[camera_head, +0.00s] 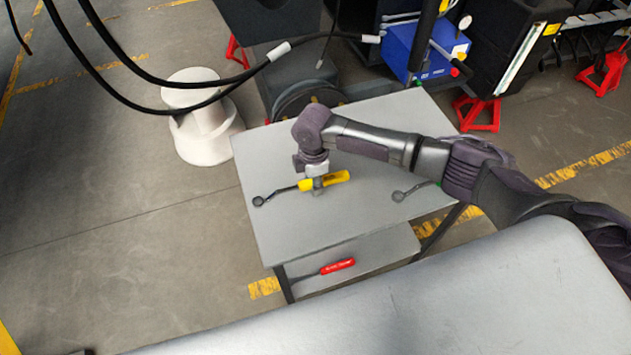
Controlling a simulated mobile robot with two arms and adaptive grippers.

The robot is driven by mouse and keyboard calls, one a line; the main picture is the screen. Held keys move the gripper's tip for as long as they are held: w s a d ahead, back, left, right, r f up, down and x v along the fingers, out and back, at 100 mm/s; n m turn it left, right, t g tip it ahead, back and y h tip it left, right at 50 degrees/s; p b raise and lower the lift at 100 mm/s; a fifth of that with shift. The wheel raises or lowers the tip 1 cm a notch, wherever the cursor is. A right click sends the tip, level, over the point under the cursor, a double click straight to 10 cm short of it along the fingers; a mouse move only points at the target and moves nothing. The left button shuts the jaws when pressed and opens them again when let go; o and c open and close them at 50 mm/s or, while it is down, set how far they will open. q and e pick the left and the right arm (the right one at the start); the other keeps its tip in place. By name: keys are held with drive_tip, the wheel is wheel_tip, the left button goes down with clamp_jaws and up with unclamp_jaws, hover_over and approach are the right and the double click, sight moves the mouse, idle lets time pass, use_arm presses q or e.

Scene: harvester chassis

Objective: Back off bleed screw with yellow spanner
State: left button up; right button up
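The yellow spanner (336,179) lies on the grey table top. Its dark shaft and ring end (259,201) point to the left. My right gripper (317,186) reaches down over the left part of the yellow handle, with a finger showing in front of it. The far finger is hidden, so I cannot tell whether it is shut on the handle. My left gripper is not in view. I cannot make out the bleed screw.
Another spanner (400,194) lies to the right on the table (330,225), partly behind my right arm. A red-handled tool (337,266) lies on the lower shelf. A white stepped cylinder (205,130), black hoses and a blue box (405,52) stand behind.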

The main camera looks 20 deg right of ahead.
clamp_jaws()
drive_tip(key=shift+w+r, duration=0.1)
drive_tip(key=shift+r, duration=0.1)
